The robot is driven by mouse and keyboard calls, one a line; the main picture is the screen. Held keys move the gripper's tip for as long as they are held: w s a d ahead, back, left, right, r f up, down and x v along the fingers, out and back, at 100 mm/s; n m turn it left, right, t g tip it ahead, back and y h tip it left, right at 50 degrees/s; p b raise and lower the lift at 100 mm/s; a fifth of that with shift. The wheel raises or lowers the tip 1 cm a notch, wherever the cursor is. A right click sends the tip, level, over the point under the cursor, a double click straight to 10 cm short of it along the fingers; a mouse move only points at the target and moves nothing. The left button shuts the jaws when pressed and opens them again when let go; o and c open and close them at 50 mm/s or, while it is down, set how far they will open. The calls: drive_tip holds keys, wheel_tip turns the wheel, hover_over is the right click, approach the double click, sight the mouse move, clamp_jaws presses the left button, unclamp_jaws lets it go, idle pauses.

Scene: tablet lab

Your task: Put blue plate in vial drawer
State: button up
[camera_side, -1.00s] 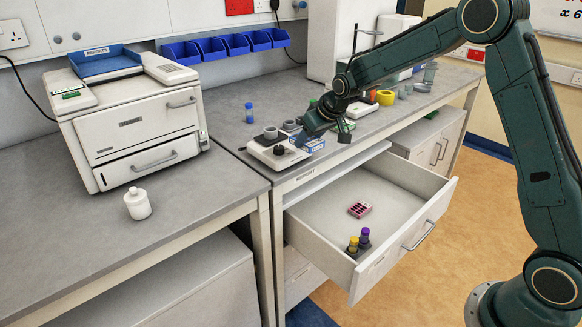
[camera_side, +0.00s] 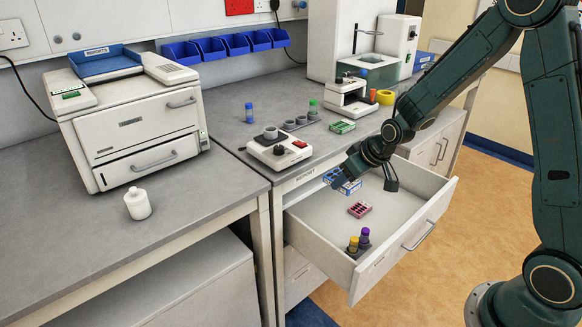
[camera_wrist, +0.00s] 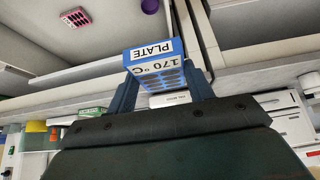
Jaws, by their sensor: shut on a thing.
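The blue plate (camera_side: 342,183) is a small block with a blue rim and white label. In the wrist view the plate (camera_wrist: 153,52) shows "PLATE" and "170 °C" lettering between my two fingers. My gripper (camera_side: 347,177) is shut on it and holds it above the back left part of the open drawer (camera_side: 320,216). A yellow-capped vial (camera_side: 353,245) and a purple-capped vial (camera_side: 364,237) stand in the drawer's front left corner. Whether the plate is below the drawer's rim is hard to tell.
A pink plate (camera_side: 360,209) lies in the middle of the drawer. The drawer floor is clear left and right of the pink plate.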

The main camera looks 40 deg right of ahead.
drive_tip(key=s+a+f, duration=0.4)
drive_tip(key=a+f, duration=0.1)
drive_tip(key=a, duration=0.2)
drive_tip(key=shift+s+f, duration=0.15)
drive_tip(key=shift+f, duration=0.05)
idle(0.4)
